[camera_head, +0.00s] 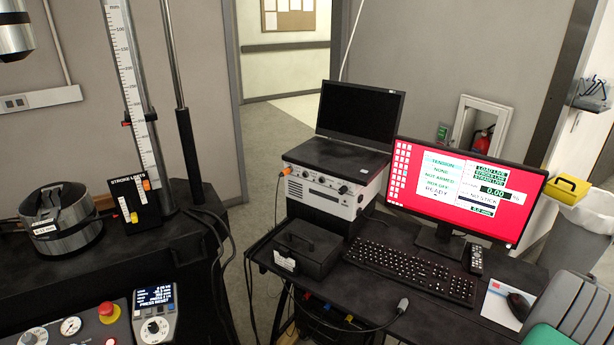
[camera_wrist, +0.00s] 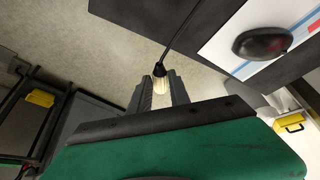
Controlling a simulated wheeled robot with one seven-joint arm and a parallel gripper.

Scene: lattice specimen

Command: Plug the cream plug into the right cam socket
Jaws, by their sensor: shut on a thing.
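My gripper (camera_wrist: 160,84) shows in the wrist view, its two dark fingers closed on a small cream plug (camera_wrist: 160,85). A black cable runs from the plug's dark collar toward the top of that view. The plug is partly hidden between the fingers. In the head view I cannot make out my gripper or the held plug. No cam socket can be identified for certain. A black stroke limits box (camera_head: 133,203) at left bears orange and yellow pieces.
The desk carries a keyboard (camera_head: 411,271), a red-screen monitor (camera_head: 463,190), a black case (camera_head: 307,249) and a mouse (camera_head: 519,305), also visible in the wrist view (camera_wrist: 262,42). A yellow box (camera_head: 567,188) is at right.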

